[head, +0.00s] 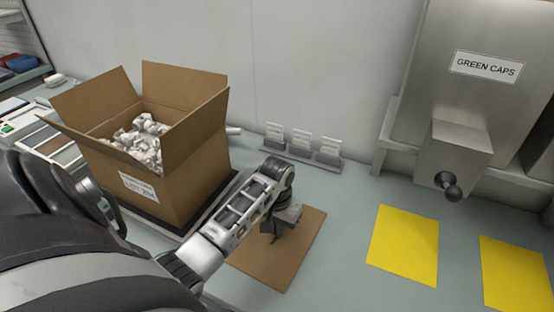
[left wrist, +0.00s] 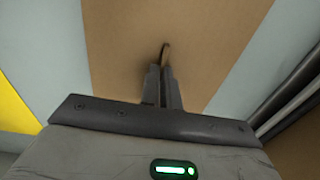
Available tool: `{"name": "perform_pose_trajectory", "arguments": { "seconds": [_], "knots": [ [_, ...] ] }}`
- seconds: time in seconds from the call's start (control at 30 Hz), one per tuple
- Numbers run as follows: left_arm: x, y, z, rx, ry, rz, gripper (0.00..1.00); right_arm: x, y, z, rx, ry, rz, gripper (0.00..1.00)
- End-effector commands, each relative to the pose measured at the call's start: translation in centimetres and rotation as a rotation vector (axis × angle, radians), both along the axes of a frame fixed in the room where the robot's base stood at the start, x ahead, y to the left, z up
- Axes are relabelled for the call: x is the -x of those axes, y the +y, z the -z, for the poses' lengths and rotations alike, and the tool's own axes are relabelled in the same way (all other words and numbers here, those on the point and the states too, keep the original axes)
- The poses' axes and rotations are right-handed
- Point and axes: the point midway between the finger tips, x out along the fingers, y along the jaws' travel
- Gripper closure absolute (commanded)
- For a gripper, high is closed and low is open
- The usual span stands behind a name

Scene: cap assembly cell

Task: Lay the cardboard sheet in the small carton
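The cardboard sheet (head: 262,262) is a flat brown panel at the table's front middle. It appears to lie flat; I cannot tell whether it touches the table. In the left wrist view the sheet (left wrist: 120,50) spreads beneath my fingers, with a small upright brown tab (left wrist: 166,54) at the fingertips. My left gripper (head: 270,236) points down over the sheet, its fingers (left wrist: 163,72) close together around the tab. The open carton (head: 185,175), flaps up, stands left of the sheet with crumpled white paper (head: 140,140) inside. My right gripper is out of view.
The carton stands on a dark platform (head: 225,190). Small white cards in a holder (head: 302,145) stand by the back wall. A metal green-caps dispenser (head: 455,150) is at right, with yellow mats (head: 405,245) before it. The table between sheet and mats is clear.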

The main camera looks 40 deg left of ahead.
Motion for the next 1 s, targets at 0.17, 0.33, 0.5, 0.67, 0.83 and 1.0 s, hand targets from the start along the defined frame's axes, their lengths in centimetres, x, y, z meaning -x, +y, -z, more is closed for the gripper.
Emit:
{"name": "perform_pose_trajectory", "arguments": {
  "seconds": [0.17,0.33,0.5,0.67,0.83,1.0],
  "knots": [
    [0.3,-0.1,-0.1,0.004,0.012,0.0,1.0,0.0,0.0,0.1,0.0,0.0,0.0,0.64],
    [0.2,-0.1,-1.6,0.002,0.009,0.0,1.0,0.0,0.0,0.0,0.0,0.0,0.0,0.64],
    [0.1,0.0,-3.1,0.001,0.005,0.0,1.0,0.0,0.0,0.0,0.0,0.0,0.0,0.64],
    [0.1,0.0,-4.5,0.001,0.004,0.0,1.0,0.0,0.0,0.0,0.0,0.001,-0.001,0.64],
    [0.1,0.0,-5.9,0.001,0.004,0.0,1.0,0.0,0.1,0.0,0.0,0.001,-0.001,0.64],
    [0.1,0.0,-7.2,0.002,0.003,0.0,1.0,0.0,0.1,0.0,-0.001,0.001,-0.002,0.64]
  ]
}}
